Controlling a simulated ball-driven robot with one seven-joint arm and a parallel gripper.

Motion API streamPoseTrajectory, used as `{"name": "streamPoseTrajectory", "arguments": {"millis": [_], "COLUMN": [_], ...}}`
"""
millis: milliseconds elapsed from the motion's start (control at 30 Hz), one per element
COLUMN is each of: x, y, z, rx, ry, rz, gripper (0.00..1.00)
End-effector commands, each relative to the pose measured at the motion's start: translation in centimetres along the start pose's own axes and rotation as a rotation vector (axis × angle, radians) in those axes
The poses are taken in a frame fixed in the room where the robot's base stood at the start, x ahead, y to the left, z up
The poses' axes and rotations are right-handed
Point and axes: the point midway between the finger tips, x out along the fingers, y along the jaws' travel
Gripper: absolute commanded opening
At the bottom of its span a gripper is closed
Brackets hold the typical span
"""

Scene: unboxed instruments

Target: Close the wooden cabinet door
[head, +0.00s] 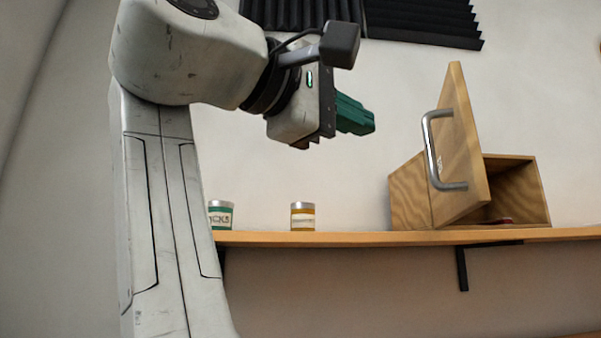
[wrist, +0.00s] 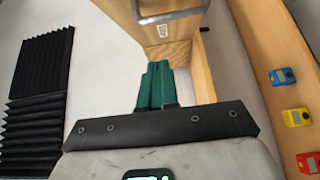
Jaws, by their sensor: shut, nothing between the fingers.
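The wooden cabinet (head: 407,196) stands on a wall shelf at the right of the head view. Its door (head: 459,130) is swung open toward me, with a silver bar handle (head: 431,150) on its face. A small dark red item (head: 505,221) shows inside. My gripper (head: 366,120) has green fingers and is shut and empty, in the air left of the door. In the wrist view the fingers (wrist: 157,68) point toward the door (wrist: 160,38), and the handle (wrist: 172,15) is at the top edge. A gap between fingers and door cannot be judged there.
The wooden shelf (head: 330,238) carries a green jar (head: 221,214) and an amber jar (head: 302,216) left of the cabinet. Blue (wrist: 282,76), yellow (wrist: 296,117) and red (wrist: 308,163) devices show at right in the wrist view. Black foam panels (head: 420,20) are on the wall.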

Motion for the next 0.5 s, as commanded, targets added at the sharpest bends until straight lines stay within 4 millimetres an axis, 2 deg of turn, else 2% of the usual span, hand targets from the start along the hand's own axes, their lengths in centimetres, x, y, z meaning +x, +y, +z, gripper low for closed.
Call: {"name": "streamPoseTrajectory", "arguments": {"millis": [100,200,500], "x": [2.5,4.0,6.1], "y": [0.2,0.2,0.1], "z": [0.0,0.4,2.6], "rx": [-0.001,0.003,0.002], "ry": [-0.003,-0.002,0.001], "rz": [-0.001,0.000,0.001], "gripper": [0.00,0.00,0.00]}}
